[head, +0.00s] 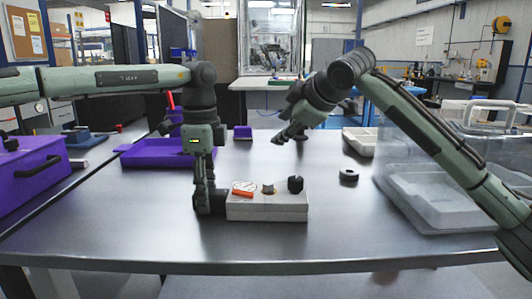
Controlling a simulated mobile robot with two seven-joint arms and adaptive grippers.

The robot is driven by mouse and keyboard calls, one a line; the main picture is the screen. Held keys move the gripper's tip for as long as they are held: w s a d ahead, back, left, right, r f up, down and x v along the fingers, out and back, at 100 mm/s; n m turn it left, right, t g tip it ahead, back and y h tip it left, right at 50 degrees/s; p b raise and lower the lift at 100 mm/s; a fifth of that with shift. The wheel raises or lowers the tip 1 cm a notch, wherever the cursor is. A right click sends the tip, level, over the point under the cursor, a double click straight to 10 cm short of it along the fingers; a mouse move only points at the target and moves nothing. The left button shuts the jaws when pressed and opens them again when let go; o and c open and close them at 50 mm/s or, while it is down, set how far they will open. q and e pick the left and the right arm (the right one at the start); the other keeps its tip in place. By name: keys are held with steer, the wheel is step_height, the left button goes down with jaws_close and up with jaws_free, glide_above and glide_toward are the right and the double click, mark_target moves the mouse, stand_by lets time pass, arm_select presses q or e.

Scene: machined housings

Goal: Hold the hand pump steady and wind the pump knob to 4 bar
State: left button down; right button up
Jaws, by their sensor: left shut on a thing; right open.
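The hand pump (267,210) is a pale grey block lying on the metal table, near its front edge. On its top are a round white gauge (243,185) with an orange part, a small brass-coloured fitting (268,188) and the black pump knob (295,184) at the right end. The gauge reading is too small to make out. My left gripper (211,203) points down and is shut on the left end of the hand pump. My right gripper (284,139) is open and empty, above and behind the knob, apart from it.
A black ring-shaped part (348,175) lies right of the pump. A clear bin (430,195) stands at the right, a white tray (360,140) behind. A purple tray (165,153) and purple toolbox (30,174) are at the left. The table in front of the pump is clear.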

arm_select(q)
steer(key=c, duration=0.9)
jaws_free()
